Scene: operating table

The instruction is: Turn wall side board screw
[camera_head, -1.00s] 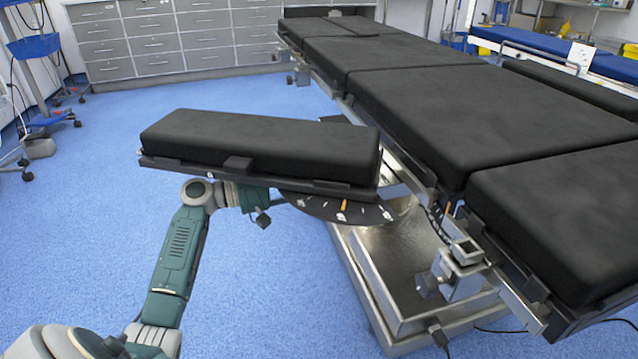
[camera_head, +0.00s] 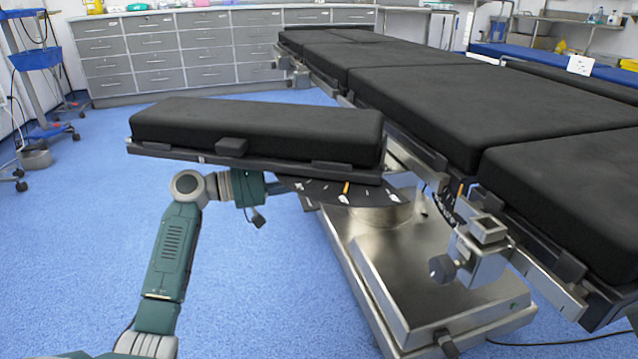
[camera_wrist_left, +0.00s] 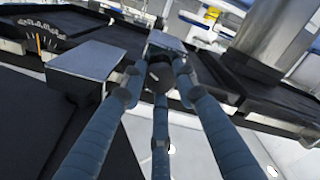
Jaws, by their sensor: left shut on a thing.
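The side board (camera_head: 255,135), a black padded arm board, stands out to the left of the operating table (camera_head: 440,105). My left arm reaches up under its near edge, and the wrist shows as a green part there; the fingers are mostly hidden below the board. In the left wrist view, the blue-grey fingers of my left gripper (camera_wrist_left: 160,72) converge on a small dark screw knob (camera_wrist_left: 160,80) beside a metal block (camera_wrist_left: 85,62). The gripper is shut on this screw. How far the screw is turned cannot be told. My right gripper is not in view.
A dark dial plate with white and orange marks (camera_head: 345,191) lies under the board. A metal clamp with a knob (camera_head: 470,255) sits on the table's near rail. The metal table base (camera_head: 415,285) stands below.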

